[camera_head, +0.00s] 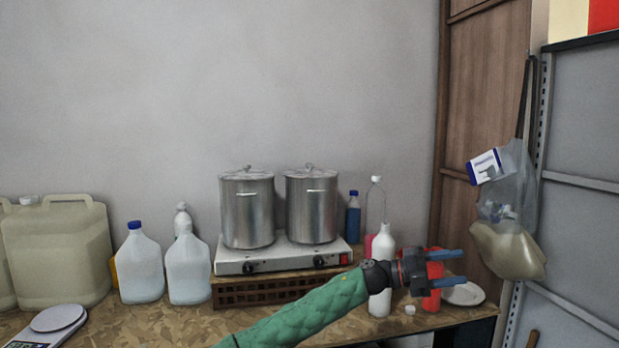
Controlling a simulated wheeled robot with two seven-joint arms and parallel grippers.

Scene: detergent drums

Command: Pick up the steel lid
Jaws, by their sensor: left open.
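Two steel pots stand side by side on a white hot plate. The left pot (247,212) has a steel lid (246,174) on its top, with a small knob. The right pot (311,210) has a similar steel lid (310,171). Both lids sit level on their pots. My left gripper (460,268) is open, with its blue fingers pointing right. It is below and to the right of the pots, well apart from both lids, in front of a red container (433,296) that it partly hides. My right gripper is not in view.
The hot plate (282,262) rests on a brown crate (270,290). White jugs (188,270) stand at left, beside a large beige canister (58,255). A white bottle (380,303) stands near my gripper. A bag (508,240) hangs at right. Space above the lids is clear.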

